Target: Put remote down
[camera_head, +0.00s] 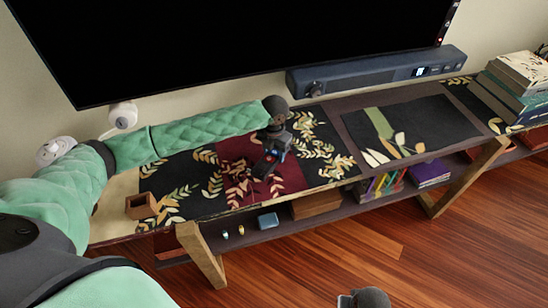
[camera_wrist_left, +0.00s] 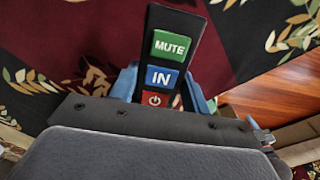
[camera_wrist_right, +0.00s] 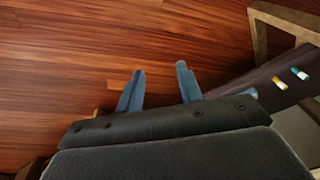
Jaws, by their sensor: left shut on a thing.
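The remote (camera_wrist_left: 168,50) is black, with green MUTE, blue IN and red power buttons in the left wrist view. My left gripper (camera_wrist_left: 163,88) is shut on it, with a blue finger on each side. In the head view the remote (camera_head: 264,165) is held at the left gripper (camera_head: 274,150), over the dark red patterned part of the console top (camera_head: 330,102). I cannot tell whether the remote touches the surface. My right gripper (camera_wrist_right: 160,88) is open and empty above the wooden floor. In the head view only a dark bit of the right arm shows at the bottom edge.
A wooden box (camera_head: 141,206) stands at the console's left end. A soundbar (camera_head: 375,73) lies behind, under the large TV (camera_head: 250,40). Books (camera_head: 515,85) are stacked at the right. The lower shelf holds a blue box (camera_head: 268,221) and upright books (camera_head: 385,184). The middle top is clear.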

